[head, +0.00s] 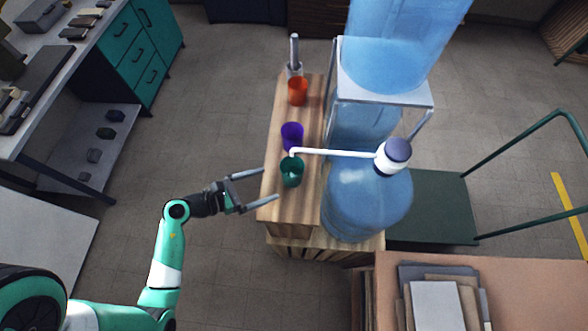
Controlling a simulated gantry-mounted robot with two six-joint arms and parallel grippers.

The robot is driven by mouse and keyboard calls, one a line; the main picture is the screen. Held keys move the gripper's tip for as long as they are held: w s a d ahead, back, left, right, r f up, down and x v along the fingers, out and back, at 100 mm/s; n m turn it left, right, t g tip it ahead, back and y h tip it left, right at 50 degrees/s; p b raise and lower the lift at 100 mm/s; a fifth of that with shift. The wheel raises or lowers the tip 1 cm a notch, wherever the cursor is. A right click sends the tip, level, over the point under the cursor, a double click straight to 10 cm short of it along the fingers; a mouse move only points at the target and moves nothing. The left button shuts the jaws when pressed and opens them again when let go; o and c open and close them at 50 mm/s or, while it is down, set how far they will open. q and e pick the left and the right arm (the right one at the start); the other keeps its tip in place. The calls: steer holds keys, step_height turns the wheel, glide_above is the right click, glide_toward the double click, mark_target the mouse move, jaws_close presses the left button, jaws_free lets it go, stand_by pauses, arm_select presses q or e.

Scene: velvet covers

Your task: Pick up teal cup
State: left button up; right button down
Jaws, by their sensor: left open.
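The teal cup (291,176) stands upright near the front end of a narrow wooden stand (286,212). The white spout of a pump (340,153) reaches over the cup's far rim. My left gripper (270,185) is open and empty, its two fingers pointing right toward the teal cup from the left. The fingertips reach the stand's left edge, one on the far side and one on the near side of the cup's line, and look apart from the cup. My right gripper is not in view.
A purple cup (292,134) stands just behind the teal cup, and an orange cup (298,91) farther back. A large blue water bottle (367,200) stands close on the right. A green cart (430,207) is farther right.

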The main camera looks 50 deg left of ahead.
arm_select(q)
glide_toward(301, 171)
steer(key=shift+w+d+f, duration=0.2)
steer(key=shift+w+f, duration=0.4)
steer(key=shift+w, duration=0.1)
steer(key=b+x, duration=0.1)
steer(key=x, duration=0.4)
steer(key=shift+w+r, duration=0.1)
steer(key=shift+w, duration=0.1)
steer(key=shift+a, duration=0.1)
steer(key=c, duration=1.3)
steer(key=shift+r, duration=0.2)
steer(key=shift+r+p, duration=0.7)
steer(key=shift+r, duration=0.8)
steer(key=shift+s+r, duration=0.1)
steer(key=shift+s, duration=0.1)
steer(key=s+a, duration=0.1)
steer(key=s, duration=0.4)
steer(key=s+a, duration=0.1)
steer(key=s, duration=0.5)
steer(key=s+a, duration=0.2)
steer(key=s, duration=0.4)
steer(key=shift+s, duration=0.1)
